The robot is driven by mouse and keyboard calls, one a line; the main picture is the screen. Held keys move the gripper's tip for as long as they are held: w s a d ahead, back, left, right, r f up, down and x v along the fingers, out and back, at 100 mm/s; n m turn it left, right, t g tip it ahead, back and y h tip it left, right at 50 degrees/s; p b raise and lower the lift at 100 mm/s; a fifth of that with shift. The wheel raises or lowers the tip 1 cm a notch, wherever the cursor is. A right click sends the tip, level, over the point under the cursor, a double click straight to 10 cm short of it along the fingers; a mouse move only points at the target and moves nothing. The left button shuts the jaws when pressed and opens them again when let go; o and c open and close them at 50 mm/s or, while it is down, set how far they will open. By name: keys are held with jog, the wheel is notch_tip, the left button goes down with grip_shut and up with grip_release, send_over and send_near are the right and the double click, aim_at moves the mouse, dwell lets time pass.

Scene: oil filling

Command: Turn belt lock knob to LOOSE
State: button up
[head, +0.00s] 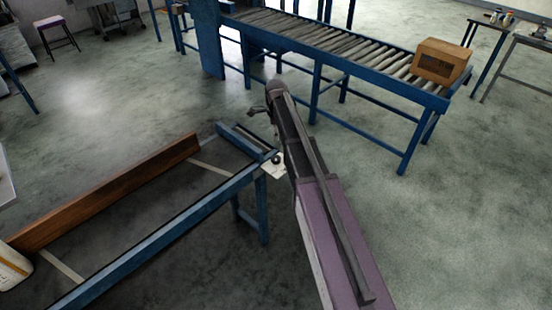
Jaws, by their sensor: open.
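A small dark knob (277,159) sits on a pale plate (274,171) at the far right corner of a blue belt frame (170,230). Its setting and any LOOSE marking are too small to read. My arm reaches forward from the bottom right, and its end passes just right of the plate. My gripper (257,112) is small and dark, beyond the knob and a little left of the arm's end. It is open, looks empty and appears apart from the knob.
A brown board (110,190) runs along the frame's far side, with a pale container (12,268) at its left end. A blue roller conveyor (330,72) with a cardboard box (440,62) stands behind. The floor at right is clear.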

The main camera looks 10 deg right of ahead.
aim_at(276, 158)
jog(key=shift+f+b, duration=6.45)
jog(key=shift+f, duration=0.15)
jog(key=c, duration=1.2)
